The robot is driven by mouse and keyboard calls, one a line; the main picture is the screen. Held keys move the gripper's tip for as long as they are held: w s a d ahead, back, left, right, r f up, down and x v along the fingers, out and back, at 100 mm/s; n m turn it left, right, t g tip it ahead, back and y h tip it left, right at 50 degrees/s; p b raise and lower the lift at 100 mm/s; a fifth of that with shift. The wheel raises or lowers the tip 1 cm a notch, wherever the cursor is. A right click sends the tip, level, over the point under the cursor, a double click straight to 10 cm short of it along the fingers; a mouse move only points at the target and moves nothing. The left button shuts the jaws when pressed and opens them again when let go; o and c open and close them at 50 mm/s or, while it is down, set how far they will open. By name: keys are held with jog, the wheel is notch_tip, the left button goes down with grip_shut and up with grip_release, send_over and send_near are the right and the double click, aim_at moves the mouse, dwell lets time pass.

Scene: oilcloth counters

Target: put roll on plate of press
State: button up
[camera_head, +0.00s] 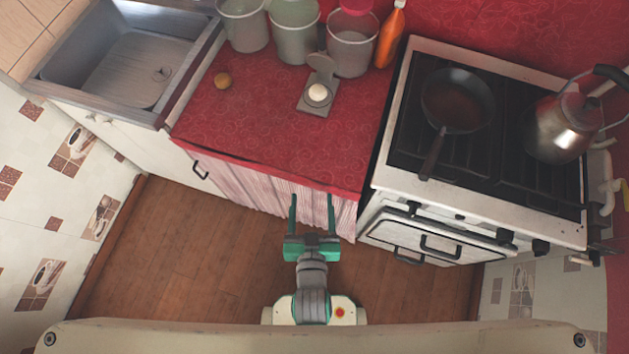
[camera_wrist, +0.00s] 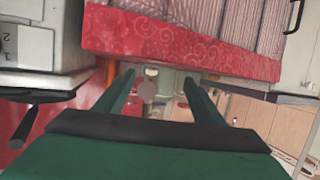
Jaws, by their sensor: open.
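A small round brown roll (camera_head: 222,80) lies on the red counter (camera_head: 262,125), left of the press. The press (camera_head: 319,80) stands near the middle of the counter, with its grey lid raised at the back. A pale round plate or disc (camera_head: 318,93) shows on its base; I cannot tell which. My gripper (camera_head: 312,200) is open and empty, in front of the counter's front edge and apart from both roll and press. In the wrist view my open fingers (camera_wrist: 159,80) point past the counter edge.
Several buckets (camera_head: 295,35) and an orange bottle (camera_head: 390,38) stand behind the press. A sink (camera_head: 95,85) is at left. A stove (camera_head: 390,172) at right holds a frying pan (camera_head: 458,98) and a kettle (camera_head: 562,128). The counter's front part is clear.

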jog(key=r+v, duration=0.1)
jog(key=v, duration=1.3)
jog(key=shift+d+r+t, duration=0.2)
jog(key=shift+d+t, duration=0.1)
jog(key=shift+t, duration=0.1)
